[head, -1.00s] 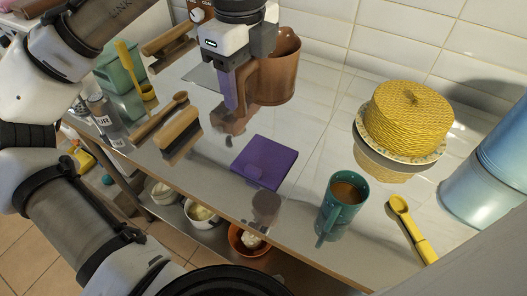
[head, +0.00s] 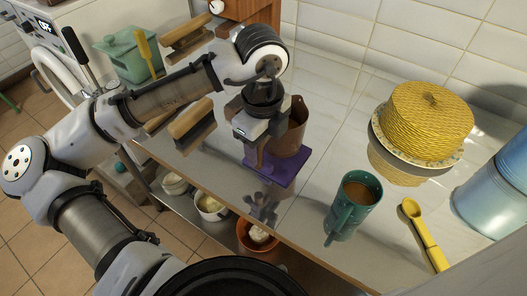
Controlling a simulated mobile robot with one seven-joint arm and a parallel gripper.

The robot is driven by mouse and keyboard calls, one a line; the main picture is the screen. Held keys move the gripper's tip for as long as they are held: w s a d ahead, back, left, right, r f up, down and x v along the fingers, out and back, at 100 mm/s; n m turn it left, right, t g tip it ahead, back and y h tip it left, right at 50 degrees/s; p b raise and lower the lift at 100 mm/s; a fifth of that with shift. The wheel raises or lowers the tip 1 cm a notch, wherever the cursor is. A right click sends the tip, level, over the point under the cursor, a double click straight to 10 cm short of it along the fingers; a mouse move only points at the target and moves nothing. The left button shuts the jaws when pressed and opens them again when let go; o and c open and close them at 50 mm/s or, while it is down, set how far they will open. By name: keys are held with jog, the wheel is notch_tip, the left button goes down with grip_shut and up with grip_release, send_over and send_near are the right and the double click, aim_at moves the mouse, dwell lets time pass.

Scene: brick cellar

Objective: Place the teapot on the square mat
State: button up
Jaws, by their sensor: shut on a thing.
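The teapot is a brown, copper-like pot (head: 291,138) in the head view, upright over the purple square mat (head: 286,180). My gripper (head: 262,150) is shut on the teapot's handle, on its left side. The teapot's base appears to be at or just above the mat; I cannot tell whether it touches. The gripper and pot hide the mat's back part; its front edge and right corner show.
A teal mug (head: 345,222) with a brown drink stands right of the mat, near the counter's front edge. A yellow spoon (head: 424,232), a yellow woven cake cover (head: 428,120) and a blue canister (head: 490,185) are further right. Wooden brushes (head: 193,124) lie to the left.

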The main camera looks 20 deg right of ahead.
jog(key=shift+f, duration=1.75)
jog(key=o, duration=1.6)
jog(key=shift+f, duration=0.1)
notch_tip(320, 180, up, 12)
jog(key=shift+s+a+r+b, duration=0.15)
jog(key=shift+b, duration=0.25)
